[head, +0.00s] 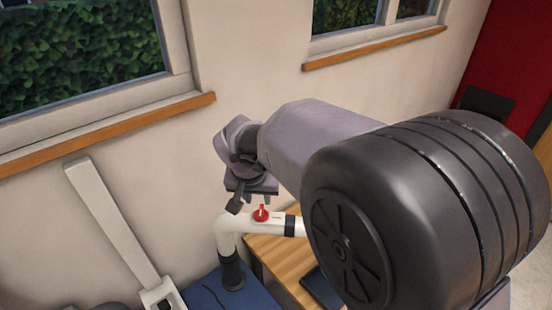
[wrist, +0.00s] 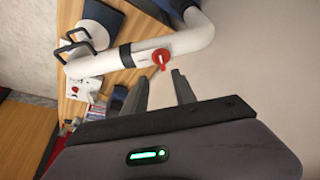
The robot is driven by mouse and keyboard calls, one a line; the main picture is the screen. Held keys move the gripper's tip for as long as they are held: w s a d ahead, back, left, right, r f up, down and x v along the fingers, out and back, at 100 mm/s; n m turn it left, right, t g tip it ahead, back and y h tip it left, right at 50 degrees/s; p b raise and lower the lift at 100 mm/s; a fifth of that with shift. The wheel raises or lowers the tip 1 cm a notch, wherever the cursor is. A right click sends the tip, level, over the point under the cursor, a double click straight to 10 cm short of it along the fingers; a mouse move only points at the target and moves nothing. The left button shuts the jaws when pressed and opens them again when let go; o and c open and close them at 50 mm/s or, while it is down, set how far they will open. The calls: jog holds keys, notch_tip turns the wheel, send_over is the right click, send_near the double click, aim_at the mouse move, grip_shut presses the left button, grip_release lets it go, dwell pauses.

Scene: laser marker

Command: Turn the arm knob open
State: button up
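The red arm knob (head: 261,214) sits on the white arm pipe (head: 240,222), just past its bend. In the wrist view the knob (wrist: 162,58) shows its narrow handle pointing toward my fingers. My gripper (wrist: 159,77) is open and empty, its two dark fingers spread, with the knob just beyond the gap between the tips. The fingers appear apart from the knob. In the head view my gripper (head: 252,194) is just above the knob and pipe. My own arm hides the right part of the pipe.
A wooden table (head: 282,258) lies below the pipe, with a dark flat object (head: 322,287) on it. The wall (head: 250,80) stands close behind my gripper.

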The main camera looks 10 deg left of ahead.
aim_at(261, 211)
jog(key=x, duration=1)
jog(key=shift+w+a+p, duration=0.1)
jog(key=shift+p, duration=0.2)
jog(key=shift+w+a+f, duration=0.15)
jog(key=shift+w+f, duration=0.15)
jog(key=shift+f, duration=0.15)
jog(key=shift+s, duration=0.1)
grip_shut()
